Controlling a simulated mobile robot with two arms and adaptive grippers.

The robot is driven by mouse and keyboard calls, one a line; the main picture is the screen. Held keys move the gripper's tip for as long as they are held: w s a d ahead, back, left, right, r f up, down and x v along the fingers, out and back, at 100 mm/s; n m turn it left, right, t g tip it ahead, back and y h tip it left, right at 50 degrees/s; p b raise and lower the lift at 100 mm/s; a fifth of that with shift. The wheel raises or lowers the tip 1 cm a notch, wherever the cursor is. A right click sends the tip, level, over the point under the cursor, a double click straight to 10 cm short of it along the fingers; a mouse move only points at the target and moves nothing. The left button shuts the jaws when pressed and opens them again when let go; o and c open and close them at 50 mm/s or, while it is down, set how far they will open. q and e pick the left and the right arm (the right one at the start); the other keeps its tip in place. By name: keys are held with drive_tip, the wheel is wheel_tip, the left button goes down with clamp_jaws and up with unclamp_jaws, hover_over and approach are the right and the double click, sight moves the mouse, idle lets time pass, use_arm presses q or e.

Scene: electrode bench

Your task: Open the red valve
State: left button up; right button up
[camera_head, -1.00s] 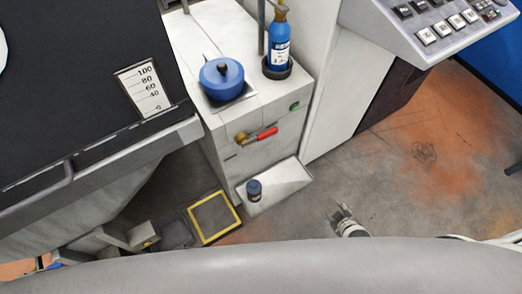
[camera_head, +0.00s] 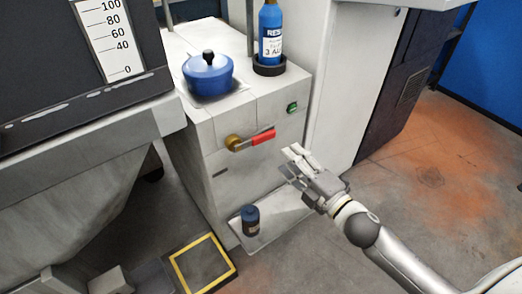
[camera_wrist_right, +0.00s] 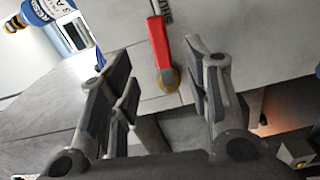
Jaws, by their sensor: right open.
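The red valve handle (camera_head: 262,138) sticks out to the right from a brass fitting (camera_head: 235,143) on the front of the white cabinet. In the right wrist view the red handle (camera_wrist_right: 160,45) stands nearly upright in the picture, ahead of the fingers, with the brass fitting (camera_wrist_right: 169,80) at its lower end. My right gripper (camera_head: 288,160) is open and empty, below and to the right of the handle in the head view, apart from it. In the right wrist view its two fingers (camera_wrist_right: 165,85) lie on either side of the handle's line. My left gripper is not in view.
A blue pot (camera_head: 208,76) and a blue bottle (camera_head: 270,35) stand on the cabinet (camera_head: 185,50). A small dark bottle (camera_head: 250,220) stands on a low tray (camera_head: 283,216) below the valve. A green button (camera_head: 292,108) sits right of the handle. Orange-stained floor (camera_head: 430,175) lies open at right.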

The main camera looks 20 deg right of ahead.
sight(268, 138)
drive_tip(key=x, duration=0.9)
drive_tip(key=shift+w+b, duration=0.15)
drive_tip(key=shift+b, duration=0.25)
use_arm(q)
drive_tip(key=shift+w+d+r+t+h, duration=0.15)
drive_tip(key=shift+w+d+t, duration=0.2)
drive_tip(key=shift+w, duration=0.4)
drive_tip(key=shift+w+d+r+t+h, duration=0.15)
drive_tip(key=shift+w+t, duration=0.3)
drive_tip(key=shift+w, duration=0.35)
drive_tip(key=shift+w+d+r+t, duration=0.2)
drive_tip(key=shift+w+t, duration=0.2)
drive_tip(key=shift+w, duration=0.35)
use_arm(e)
drive_tip(key=shift+w+a, duration=0.3)
drive_tip(key=shift+w, duration=0.35)
clamp_jaws()
